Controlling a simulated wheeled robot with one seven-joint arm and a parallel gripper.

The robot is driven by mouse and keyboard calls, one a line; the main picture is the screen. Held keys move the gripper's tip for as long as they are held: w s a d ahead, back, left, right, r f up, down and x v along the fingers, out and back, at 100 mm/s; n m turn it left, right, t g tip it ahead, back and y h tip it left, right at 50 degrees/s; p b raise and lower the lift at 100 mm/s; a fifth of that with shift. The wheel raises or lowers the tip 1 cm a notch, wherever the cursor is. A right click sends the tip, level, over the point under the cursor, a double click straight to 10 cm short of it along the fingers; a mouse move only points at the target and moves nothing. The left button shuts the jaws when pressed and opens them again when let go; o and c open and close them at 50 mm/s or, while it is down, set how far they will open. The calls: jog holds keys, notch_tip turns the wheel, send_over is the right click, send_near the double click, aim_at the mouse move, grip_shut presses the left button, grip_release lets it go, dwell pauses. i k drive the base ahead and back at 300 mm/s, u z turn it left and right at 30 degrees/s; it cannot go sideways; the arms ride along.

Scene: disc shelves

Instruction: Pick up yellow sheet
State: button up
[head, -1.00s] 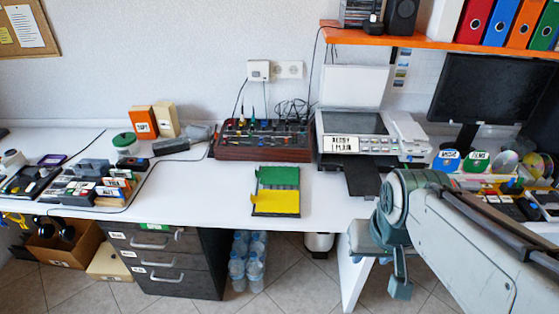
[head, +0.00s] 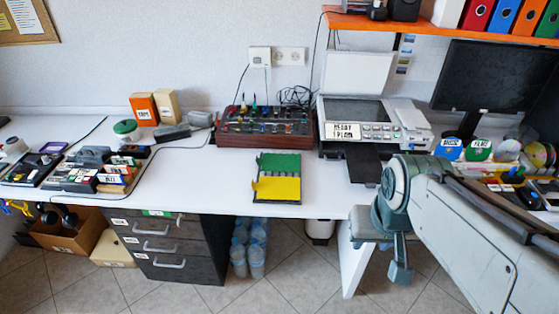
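The yellow sheet (head: 278,190) lies at the front of a dark flat tray (head: 301,175) on the white desk, near its front edge. A green sheet (head: 279,163) lies in the same tray behind it. My gripper (head: 400,270) hangs in front of the desk, to the right of the tray and lower than the desk top. It is well apart from the yellow sheet. From this angle I cannot tell whether its fingers are open or shut, and nothing shows in it.
A printer with its lid raised (head: 355,70) stands behind and right of the tray. A brown control box with knobs (head: 265,140) stands behind it. Discs (head: 480,150) and a monitor (head: 495,90) are at right. The desk left of the tray (head: 205,180) is clear.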

aim_at(268, 187)
jog(key=u, duration=1.9)
jog(key=i, duration=1.7)
jog(key=z, duration=3.05)
